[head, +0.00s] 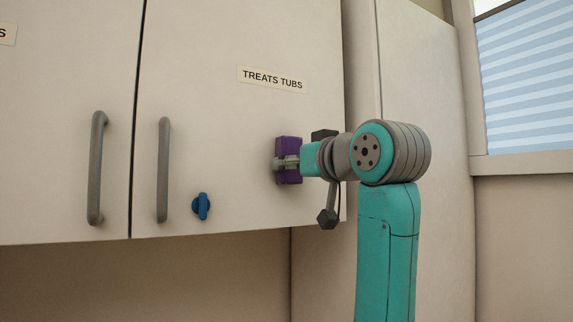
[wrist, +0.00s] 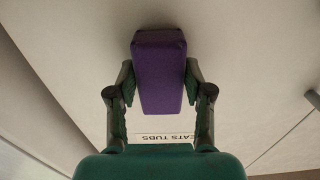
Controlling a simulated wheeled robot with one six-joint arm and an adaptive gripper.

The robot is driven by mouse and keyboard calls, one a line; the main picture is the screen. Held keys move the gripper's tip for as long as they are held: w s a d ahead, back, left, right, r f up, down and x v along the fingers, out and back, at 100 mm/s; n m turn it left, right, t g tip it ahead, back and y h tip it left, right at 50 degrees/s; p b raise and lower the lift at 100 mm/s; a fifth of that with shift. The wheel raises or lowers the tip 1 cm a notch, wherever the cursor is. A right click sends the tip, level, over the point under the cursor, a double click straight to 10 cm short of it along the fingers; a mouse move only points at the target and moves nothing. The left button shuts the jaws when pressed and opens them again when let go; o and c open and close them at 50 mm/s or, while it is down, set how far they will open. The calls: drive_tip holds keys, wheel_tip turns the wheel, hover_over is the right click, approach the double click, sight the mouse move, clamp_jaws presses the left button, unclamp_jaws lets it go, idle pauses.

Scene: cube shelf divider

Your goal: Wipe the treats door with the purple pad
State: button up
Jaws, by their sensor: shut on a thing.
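The treats door (head: 235,120) is a pale cabinet door with a "TREATS TUBS" label (head: 272,78) and a grey vertical handle (head: 163,170) at its left edge. My gripper (head: 286,163) is shut on the purple pad (head: 290,146), in front of the door's lower right part, below the label. In the wrist view the purple pad (wrist: 158,75) is between the two fingers, with the door surface (wrist: 240,50) behind it. The label shows upside down and partly hidden there. I cannot tell for sure whether the pad touches the door.
A blue knob (head: 202,206) is on the door, right of its handle. A neighbouring door (head: 65,120) with its own grey handle (head: 96,168) is at left. A tall panel (head: 425,120) and a window with blinds (head: 528,75) are at right. Open space lies below the cabinet.

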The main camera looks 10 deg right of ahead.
drive_tip(key=d, duration=0.1)
drive_tip(key=w+d, duration=0.1)
drive_tip(key=d, duration=0.3)
drive_tip(key=shift+w+d, duration=0.25)
drive_tip(key=shift+w, duration=0.15)
idle(0.3)
drive_tip(key=shift+v, duration=3)
drive_tip(key=v, duration=0.3)
